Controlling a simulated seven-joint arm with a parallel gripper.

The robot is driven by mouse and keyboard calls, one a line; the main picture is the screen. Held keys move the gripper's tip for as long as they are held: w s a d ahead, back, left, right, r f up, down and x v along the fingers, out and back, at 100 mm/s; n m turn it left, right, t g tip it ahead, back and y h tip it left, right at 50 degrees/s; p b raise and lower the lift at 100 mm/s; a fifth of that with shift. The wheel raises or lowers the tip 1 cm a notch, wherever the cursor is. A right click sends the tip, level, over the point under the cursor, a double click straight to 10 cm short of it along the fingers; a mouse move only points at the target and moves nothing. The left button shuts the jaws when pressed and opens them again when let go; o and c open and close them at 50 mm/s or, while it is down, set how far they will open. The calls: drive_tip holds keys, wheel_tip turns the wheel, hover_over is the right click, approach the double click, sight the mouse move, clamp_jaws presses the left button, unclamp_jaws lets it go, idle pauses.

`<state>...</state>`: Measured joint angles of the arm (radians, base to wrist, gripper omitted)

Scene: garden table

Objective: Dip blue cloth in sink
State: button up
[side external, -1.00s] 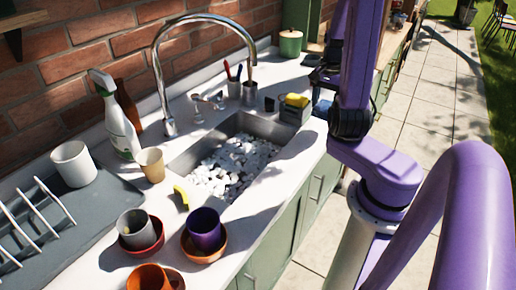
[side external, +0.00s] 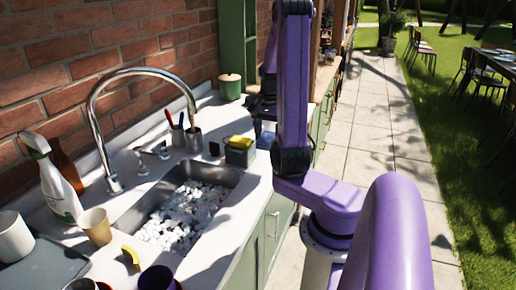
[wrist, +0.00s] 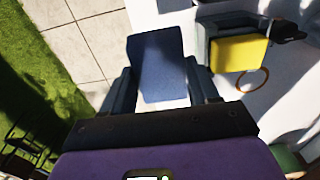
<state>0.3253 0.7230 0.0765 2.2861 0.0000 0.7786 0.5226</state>
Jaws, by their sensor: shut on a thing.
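The blue cloth (wrist: 157,62) is a flat, dark blue piece between the two fingers of my gripper (wrist: 162,82) in the wrist view. My gripper is shut on it, and its far end sticks out past the fingers. In the side view, my gripper (side external: 262,108) is beyond the far right end of the sink, by the counter's front edge; the cloth there is small and mostly hard to make out. The metal sink (side external: 128,219) is set in the white counter and holds many white chunks (side external: 182,218). The cloth is outside the sink.
A yellow sponge (wrist: 240,53) in a dark holder stands close to the cloth. The curved faucet (side external: 101,135) arches over the sink. A utensil cup (side external: 193,138), spray bottle (side external: 60,188), tan cup (side external: 96,227) and green canister (side external: 230,88) stand around the sink.

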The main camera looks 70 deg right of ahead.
drive_tip(key=r, duration=0.2)
drive_tip(key=shift+w+a+r, duration=0.1)
drive_tip(key=shift+w+r, duration=0.15)
drive_tip(key=shift+r, duration=0.05)
drive_tip(key=w+a, duration=0.9)
drive_tip(key=w, duration=0.2)
wheel_tip(320, 180, down, 6)
drive_tip(key=shift+s+f, duration=0.1)
drive_tip(key=shift+f, duration=8.25)
wheel_tip(320, 180, up, 15)
drive_tip(key=shift+a, duration=0.1)
